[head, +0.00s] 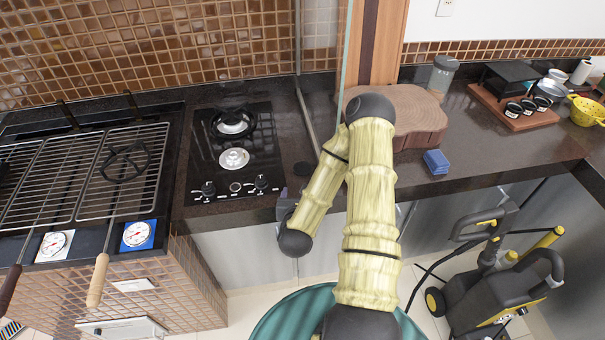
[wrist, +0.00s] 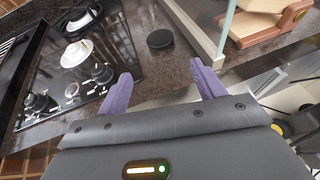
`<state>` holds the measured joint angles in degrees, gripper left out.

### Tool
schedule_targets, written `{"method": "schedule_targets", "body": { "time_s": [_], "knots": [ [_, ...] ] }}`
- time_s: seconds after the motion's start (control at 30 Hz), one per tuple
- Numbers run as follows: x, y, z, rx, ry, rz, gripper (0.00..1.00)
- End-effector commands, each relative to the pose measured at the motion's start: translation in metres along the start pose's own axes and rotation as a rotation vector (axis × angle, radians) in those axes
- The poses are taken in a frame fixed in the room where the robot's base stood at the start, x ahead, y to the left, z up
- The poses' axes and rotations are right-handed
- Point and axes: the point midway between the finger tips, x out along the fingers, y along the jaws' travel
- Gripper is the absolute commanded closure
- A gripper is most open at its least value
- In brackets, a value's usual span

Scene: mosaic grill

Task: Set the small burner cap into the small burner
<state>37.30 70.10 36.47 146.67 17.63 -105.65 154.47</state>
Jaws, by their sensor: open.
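The small burner cap (wrist: 160,39) is a black round disc lying flat on the dark granite counter, right of the cooktop. It also shows in the head view (head: 303,169), just above my gripper. The small burner (head: 234,159) is the bare silver ring at the front of the black glass cooktop; it also shows at the left in the wrist view (wrist: 76,54). My gripper (wrist: 161,75) is open and empty, its purple fingers apart, with the cap beyond and between the fingertips. In the head view my arm hides most of the gripper.
A glass panel (wrist: 228,22) stands right of the cap. Cooktop knobs (head: 260,182) line the front. A second burner with a black grate (head: 232,123) is behind. A grill rack (head: 120,170) with a loose black grate lies left. A wooden block (head: 418,112) and blue sponge (head: 436,161) are right.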

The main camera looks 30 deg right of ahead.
Motion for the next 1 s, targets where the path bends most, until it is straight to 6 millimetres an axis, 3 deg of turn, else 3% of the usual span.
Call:
{"method": "schedule_targets", "body": {
  "time_s": [0.33,1.0],
  "knots": [
    [0.029,0.000,-0.004,0.001,-0.004,0.000,0.32],
    [0.048,-0.001,-0.002,0.003,-0.003,-0.004,0.32]
  ]
}}
